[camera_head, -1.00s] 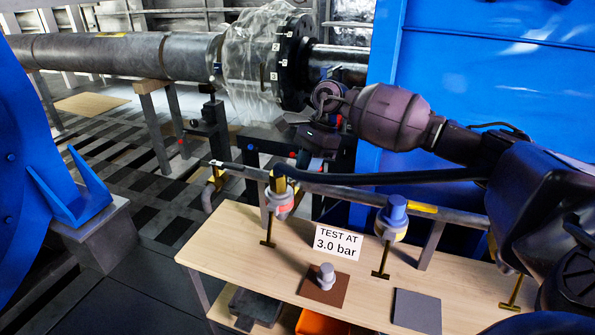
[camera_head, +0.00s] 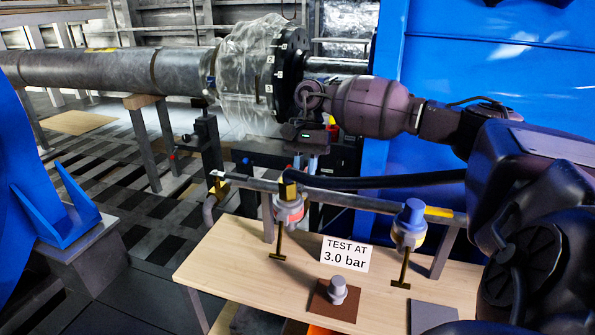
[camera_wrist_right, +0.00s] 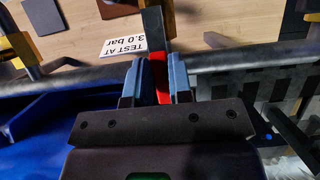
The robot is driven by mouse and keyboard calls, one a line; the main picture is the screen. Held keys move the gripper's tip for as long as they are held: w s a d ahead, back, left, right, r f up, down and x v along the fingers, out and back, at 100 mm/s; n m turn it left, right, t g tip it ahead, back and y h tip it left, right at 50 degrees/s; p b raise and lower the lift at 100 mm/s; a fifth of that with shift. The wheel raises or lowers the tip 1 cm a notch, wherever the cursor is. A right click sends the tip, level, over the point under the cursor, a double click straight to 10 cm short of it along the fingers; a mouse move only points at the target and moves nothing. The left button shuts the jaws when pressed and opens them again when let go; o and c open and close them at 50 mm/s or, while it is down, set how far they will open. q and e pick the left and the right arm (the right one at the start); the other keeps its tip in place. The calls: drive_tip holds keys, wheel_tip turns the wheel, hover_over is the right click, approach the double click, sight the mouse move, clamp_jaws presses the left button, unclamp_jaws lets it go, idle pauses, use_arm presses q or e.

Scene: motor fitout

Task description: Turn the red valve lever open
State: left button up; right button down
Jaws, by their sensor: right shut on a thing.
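The red valve lever (camera_wrist_right: 161,78) shows in the right wrist view as a narrow red strip between two blue finger pads. A dark bar (camera_wrist_right: 153,35) lies in line with it, above in that picture. My right gripper (camera_wrist_right: 160,80) is shut on the lever. In the head view my right gripper (camera_head: 304,160) points down just behind the grey pipe run (camera_head: 340,198), and the lever cannot be made out clearly there. The lever's pivot is hidden. My left gripper is not in view.
A gauge-like fitting with a yellow top (camera_head: 289,208) and a blue-capped fitting (camera_head: 410,222) sit on the pipe run. A "TEST AT 3.0 bar" sign (camera_head: 345,253) stands on the wooden bench (camera_head: 235,255). A blue panel (camera_head: 480,60) stands behind my right arm.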

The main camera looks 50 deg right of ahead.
drive_tip(key=shift+r, duration=0.1)
idle(0.3)
drive_tip(key=c, duration=1)
unclamp_jaws()
drive_tip(key=v, duration=1)
drive_tip(key=shift+w+r, duration=0.1)
drive_tip(key=shift+r, duration=0.25)
